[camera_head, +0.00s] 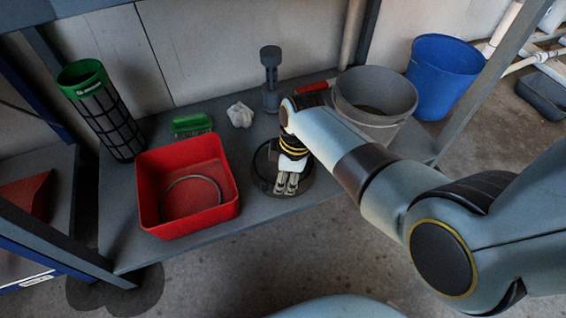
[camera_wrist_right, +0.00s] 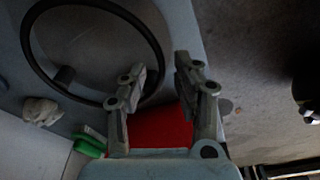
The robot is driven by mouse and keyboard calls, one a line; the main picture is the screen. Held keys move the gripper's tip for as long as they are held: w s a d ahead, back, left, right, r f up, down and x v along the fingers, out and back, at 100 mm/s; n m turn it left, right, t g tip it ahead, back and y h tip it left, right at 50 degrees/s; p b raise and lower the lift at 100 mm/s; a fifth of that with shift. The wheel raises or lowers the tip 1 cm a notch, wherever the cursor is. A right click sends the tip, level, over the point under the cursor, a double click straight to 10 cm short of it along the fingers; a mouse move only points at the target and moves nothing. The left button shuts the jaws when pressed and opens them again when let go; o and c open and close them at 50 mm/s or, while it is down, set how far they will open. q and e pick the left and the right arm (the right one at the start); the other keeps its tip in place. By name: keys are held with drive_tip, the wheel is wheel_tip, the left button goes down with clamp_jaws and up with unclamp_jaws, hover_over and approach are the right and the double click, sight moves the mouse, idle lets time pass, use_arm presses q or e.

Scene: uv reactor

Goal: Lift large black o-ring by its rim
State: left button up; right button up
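The large black o-ring (camera_head: 255,168) lies on the grey shelf, right of the red bin, partly hidden by my right gripper. It shows as a wide dark ring in the right wrist view (camera_wrist_right: 28,45). My right gripper (camera_head: 284,190) is above the ring's front part in the head view. In the wrist view (camera_wrist_right: 167,72) its two fingers are apart with nothing held between them. The left-hand finger there overlaps the ring's rim; I cannot tell whether it touches. My left gripper is not in view.
A red bin (camera_head: 150,188) holds a thin ring (camera_head: 218,190). Behind are a green brush (camera_head: 191,124), a white crumpled lump (camera_head: 240,115) and a grey post-like part (camera_head: 270,75). A grey bucket (camera_head: 375,95) stands right. A black-mesh cylinder (camera_head: 105,115) stands left.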

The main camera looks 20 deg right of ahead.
drive_tip(key=shift+f, duration=0.2)
clamp_jaws()
drive_tip(key=shift+r, duration=0.1)
idle(0.4)
